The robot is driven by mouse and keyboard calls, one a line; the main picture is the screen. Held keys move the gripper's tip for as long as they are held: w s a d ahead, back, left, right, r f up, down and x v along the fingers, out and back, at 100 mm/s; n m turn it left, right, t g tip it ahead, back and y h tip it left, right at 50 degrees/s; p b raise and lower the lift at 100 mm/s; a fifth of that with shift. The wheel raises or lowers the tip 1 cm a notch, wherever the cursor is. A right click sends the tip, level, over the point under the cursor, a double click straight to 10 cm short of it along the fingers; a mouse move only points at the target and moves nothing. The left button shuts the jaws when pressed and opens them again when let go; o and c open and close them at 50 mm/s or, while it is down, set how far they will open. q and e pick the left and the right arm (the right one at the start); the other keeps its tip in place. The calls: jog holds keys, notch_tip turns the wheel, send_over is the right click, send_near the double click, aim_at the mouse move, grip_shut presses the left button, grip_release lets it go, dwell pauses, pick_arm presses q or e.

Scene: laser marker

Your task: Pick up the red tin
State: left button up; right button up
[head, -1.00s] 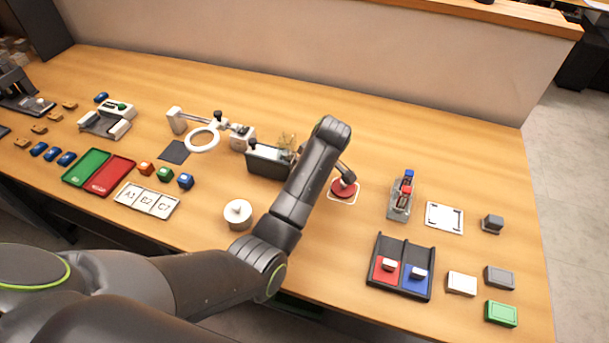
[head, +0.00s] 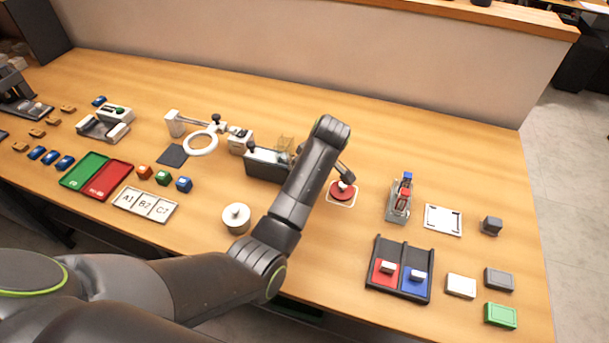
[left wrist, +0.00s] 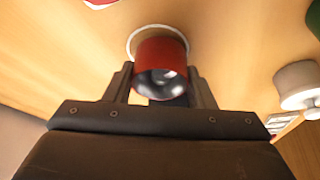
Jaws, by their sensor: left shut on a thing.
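The red tin (left wrist: 160,55) shows in the left wrist view as a red cylinder with a shiny, dark-and-silver end facing the camera. My left gripper (left wrist: 160,88) is shut on it, with one finger on each side. A pale ring lies on the wood behind the tin; I cannot tell how far the tin is from the table. My right gripper is not in view.
A grey round knobbed container (head: 236,218) stands left of my forearm; it also shows in the wrist view (left wrist: 298,85). A red round piece (head: 342,191) sits on a white-outlined square to the right. A black divided tray (head: 400,268) stands front right. Behind the forearm is a dark box (head: 263,168).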

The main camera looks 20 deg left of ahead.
pick_arm(q)
notch_tip(320, 180, up, 17)
jog(key=p, duration=0.8)
jog(key=shift+p, duration=0.3)
